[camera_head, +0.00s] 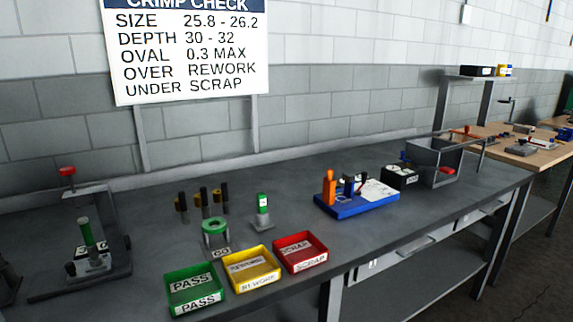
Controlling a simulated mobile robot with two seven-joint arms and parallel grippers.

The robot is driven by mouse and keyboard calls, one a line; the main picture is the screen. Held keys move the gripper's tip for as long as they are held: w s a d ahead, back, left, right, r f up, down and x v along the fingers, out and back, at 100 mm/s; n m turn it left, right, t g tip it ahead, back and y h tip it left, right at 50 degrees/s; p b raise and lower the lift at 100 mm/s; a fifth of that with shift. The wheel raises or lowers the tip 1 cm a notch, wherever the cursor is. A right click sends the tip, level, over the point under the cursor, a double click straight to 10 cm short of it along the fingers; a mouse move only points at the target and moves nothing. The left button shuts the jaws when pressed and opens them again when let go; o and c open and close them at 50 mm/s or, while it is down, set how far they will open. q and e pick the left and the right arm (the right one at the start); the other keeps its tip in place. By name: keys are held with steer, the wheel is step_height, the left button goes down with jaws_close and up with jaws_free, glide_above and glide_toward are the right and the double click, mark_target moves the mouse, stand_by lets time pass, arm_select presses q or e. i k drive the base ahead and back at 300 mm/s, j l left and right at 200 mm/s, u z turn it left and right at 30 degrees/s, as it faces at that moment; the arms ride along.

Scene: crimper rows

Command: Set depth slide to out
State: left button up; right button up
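No part labelled as a depth slide can be read in the head view. A blue-based fixture (357,204) on the grey bench carries an orange upright (329,187), a dark part and a white marked plate (379,192). A small grey stand with a green upper part (263,208) stands left of it. At the far left, a dark stand with a red knob (67,171) has a green cylinder (86,233) on a pale block in front. I cannot tell which of these bears the slide, or its position. Neither gripper is in view.
Green PASS (194,304), yellow REWORK (258,286) and red SCRAP (307,267) trays line the front edge. A green ring (215,231) and several dark posts (204,197) stand behind. A black box (399,177) and grey bin (433,176) are right. A crimp-check sign (187,58) hangs above.

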mark_target(78, 270)
steer(key=u, duration=1.25)
